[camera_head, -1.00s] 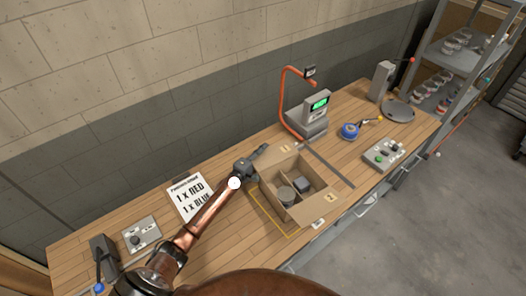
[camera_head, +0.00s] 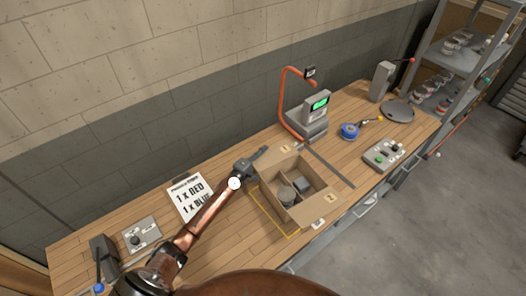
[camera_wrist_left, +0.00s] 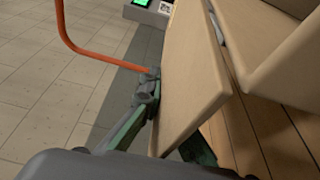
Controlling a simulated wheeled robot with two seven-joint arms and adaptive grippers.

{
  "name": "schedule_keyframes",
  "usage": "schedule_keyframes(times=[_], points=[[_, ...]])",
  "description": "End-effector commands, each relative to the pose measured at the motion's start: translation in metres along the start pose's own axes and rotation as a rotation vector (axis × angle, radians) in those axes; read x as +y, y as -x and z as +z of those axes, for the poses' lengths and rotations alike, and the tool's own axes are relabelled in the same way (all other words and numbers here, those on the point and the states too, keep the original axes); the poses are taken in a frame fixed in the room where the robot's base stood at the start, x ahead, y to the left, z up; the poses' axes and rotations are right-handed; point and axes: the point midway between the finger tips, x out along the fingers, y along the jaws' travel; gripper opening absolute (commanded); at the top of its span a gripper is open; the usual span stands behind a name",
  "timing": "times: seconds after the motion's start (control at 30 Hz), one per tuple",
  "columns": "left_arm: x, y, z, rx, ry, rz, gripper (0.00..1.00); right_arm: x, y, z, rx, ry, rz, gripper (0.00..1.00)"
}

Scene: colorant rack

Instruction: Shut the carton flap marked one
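The open cardboard carton (camera_head: 264,191) stands on the bench with a divider and grey tins (camera_head: 287,195) inside. Its back-left flap (camera_head: 276,161) stands out from the rim and bears a small mark; a front-right flap (camera_head: 327,200) also bears one. I cannot read either number. My left gripper (camera_head: 262,152) is at the outer end of the back-left flap. In the left wrist view a flap (camera_wrist_left: 192,75) is close up, with my left gripper (camera_wrist_left: 150,85) at its left edge. Contact is unclear. My right gripper is out of view.
A scale with a green display (camera_head: 319,104) and an orange hose (camera_head: 281,105) stand behind the carton. A printed order sheet (camera_head: 188,197) lies to the left. A button box (camera_head: 384,155) and a blue-rimmed tin (camera_head: 350,131) are to the right.

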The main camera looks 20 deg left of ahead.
Motion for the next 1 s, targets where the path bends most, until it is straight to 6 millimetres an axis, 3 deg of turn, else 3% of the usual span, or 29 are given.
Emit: schedule_keyframes(times=[0.27, 1.0], points=[[0.002, 0.000, 0.000, 0.000, -0.046, 0.019, 0.00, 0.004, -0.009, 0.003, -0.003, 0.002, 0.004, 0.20], [0.046, 0.005, 0.013, -0.002, -0.494, 0.204, 0.00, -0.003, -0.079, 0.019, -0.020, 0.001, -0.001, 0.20]])
